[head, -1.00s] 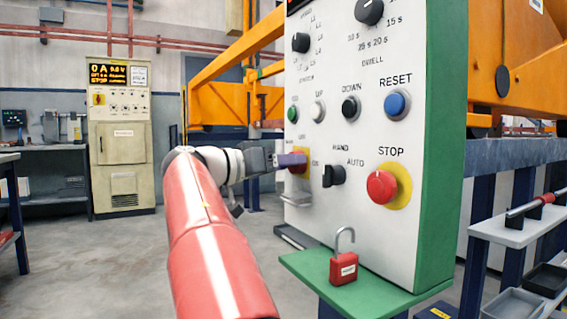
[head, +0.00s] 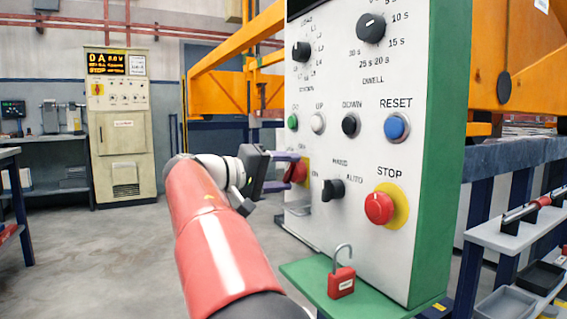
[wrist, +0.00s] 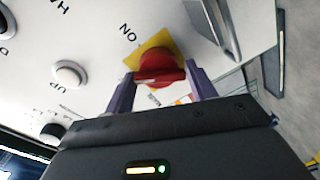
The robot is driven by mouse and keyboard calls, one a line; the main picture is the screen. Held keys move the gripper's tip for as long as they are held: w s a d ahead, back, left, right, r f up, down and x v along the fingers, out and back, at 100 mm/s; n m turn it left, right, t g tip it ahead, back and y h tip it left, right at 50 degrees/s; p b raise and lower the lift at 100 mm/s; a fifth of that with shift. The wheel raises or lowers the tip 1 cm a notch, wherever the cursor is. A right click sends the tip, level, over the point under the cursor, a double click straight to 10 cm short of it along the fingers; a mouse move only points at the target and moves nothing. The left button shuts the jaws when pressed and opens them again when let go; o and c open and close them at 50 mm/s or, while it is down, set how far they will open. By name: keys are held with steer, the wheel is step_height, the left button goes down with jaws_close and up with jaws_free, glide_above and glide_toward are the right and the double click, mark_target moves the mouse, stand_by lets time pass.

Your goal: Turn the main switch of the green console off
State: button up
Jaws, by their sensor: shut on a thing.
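The green console (head: 440,150) has a white front panel and green side. Its main switch is a red knob (head: 299,173) on a yellow plate at the panel's lower left, with an ON label to the right in the head view. My gripper (head: 294,171) is at the switch, its purple fingers one above the other there. In the wrist view, the red knob (wrist: 158,66) sits between the two fingertips of my gripper (wrist: 160,74), which are closed on it.
The black HAND/AUTO selector (head: 333,189) and red STOP button (head: 379,208) are right of the switch. A red padlock (head: 341,280) stands on the green ledge below. A metal bracket (wrist: 218,28) juts out near the gripper. A cream cabinet (head: 121,130) stands far left.

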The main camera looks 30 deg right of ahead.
steer(key=n+p, duration=0.6)
steer(key=shift+w+r+g, duration=0.1)
steer(key=shift+r+g, duration=0.2)
steer(key=shift+r, duration=0.05)
steer(key=shift+f, duration=0.1)
stand_by(0.4)
steer(key=o, duration=0.7)
steer(key=shift+f, duration=0.1)
steer(key=shift+o, duration=0.2)
steer(key=shift+a, duration=0.1)
steer(key=a, duration=0.7)
steer(key=shift+a+r, duration=0.35)
